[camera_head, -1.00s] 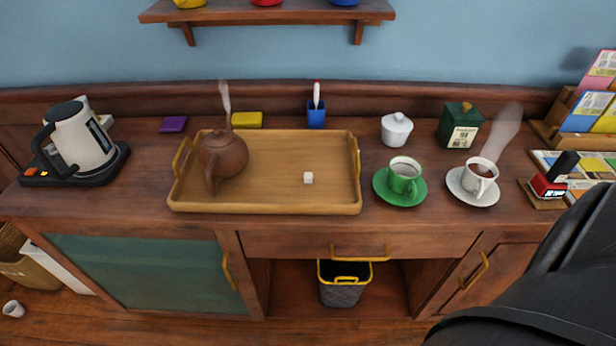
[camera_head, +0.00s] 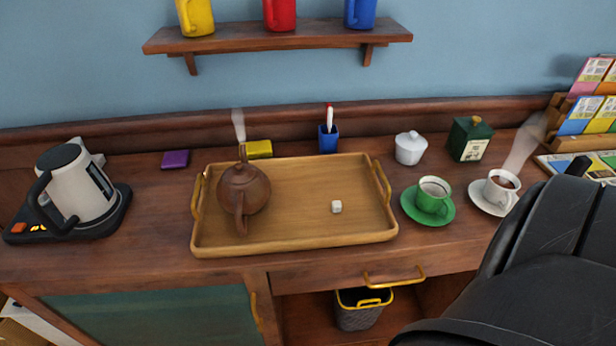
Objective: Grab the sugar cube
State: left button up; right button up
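The sugar cube (camera_head: 336,207) is a small white cube. It lies on the right half of the wooden tray (camera_head: 290,244), apart from the brown teapot (camera_head: 243,190) on the tray's left side. A large black part of my own body fills the lower right of the head view. Neither gripper's fingers show in the view.
A kettle (camera_head: 77,186) stands on its base at the left. Right of the tray are a green cup (camera_head: 433,196) on a saucer, a white cup (camera_head: 500,190), a white sugar bowl (camera_head: 410,148) and a green tin (camera_head: 469,139). A blue pen holder (camera_head: 328,140) stands behind the tray.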

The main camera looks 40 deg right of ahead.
aim_at(336, 206)
jog(key=i+j+z, duration=0.1)
jog(key=z, duration=0.25)
jog(key=j+z, duration=0.1)
jog(key=z, duration=0.25)
jog(key=i+j+z, duration=0.1)
jog(key=z, duration=0.3)
